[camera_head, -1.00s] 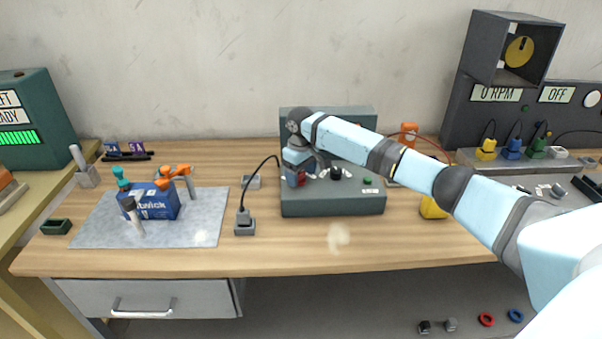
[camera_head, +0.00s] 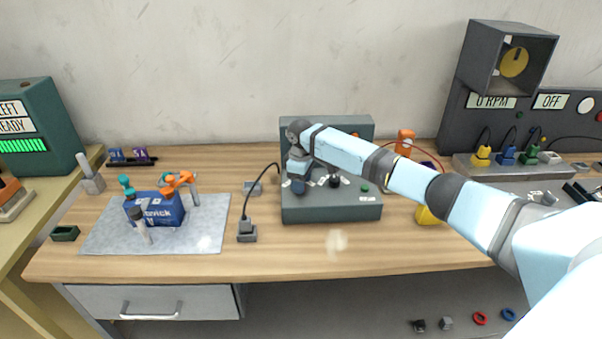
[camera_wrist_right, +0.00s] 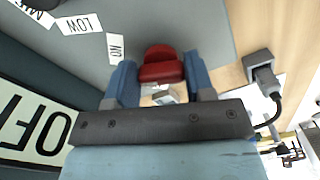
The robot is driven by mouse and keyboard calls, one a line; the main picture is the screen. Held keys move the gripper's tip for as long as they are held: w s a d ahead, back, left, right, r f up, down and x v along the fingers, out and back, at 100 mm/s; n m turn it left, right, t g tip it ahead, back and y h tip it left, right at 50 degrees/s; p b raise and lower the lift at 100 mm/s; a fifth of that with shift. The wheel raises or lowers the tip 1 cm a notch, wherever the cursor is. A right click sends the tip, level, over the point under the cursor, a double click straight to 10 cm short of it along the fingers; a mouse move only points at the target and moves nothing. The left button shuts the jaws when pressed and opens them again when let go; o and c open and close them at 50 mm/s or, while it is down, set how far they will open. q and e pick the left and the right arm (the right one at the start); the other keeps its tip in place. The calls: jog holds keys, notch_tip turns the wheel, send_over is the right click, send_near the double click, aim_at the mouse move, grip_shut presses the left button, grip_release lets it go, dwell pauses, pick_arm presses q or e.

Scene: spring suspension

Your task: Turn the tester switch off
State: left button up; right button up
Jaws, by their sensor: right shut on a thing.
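The tester (camera_head: 335,211) is a dark grey-green box with a raised back panel, in the middle of the bench. Its red switch (camera_wrist_right: 161,66) shows in the right wrist view between the two blue fingers of my right gripper (camera_wrist_right: 160,75), which is shut on it. An ON label (camera_wrist_right: 116,47) lies beside the switch. A plate reading OFF (camera_wrist_right: 30,123) shows upside down at the lower left. In the head view my right gripper (camera_head: 299,184) points down at the tester's left side and hides the switch. My left gripper is not in view.
A black knob (camera_head: 335,181) and a green button (camera_head: 364,187) sit right of my gripper on the tester. A cabled grey plug (camera_head: 247,232) stands to its left. A grey mat (camera_head: 207,238) with a blue box (camera_head: 163,213) lies further left. The bench front is mostly clear.

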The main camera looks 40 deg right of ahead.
jog(key=n+p, duration=0.2)
jog(key=n, duration=0.1)
jog(key=shift+d+r+n, duration=0.1)
jog(key=shift+r+n, duration=0.1)
jog(key=shift+n, duration=0.1)
jog(key=n+p, duration=0.1)
jog(key=n, duration=0.1)
jog(key=shift+w+n+p, duration=0.15)
jog(key=shift+n+p, duration=0.2)
jog(key=shift+n, duration=0.05)
jog(key=n, duration=0.3)
jog(key=shift+w+f+p, duration=0.1)
jog(key=shift+f+p, duration=0.05)
jog(key=shift+p, duration=0.2)
jog(key=n, duration=0.3)
jog(key=shift+w+n, duration=0.1)
jog(key=shift+n, duration=0.6)
jog(key=o, duration=0.9)
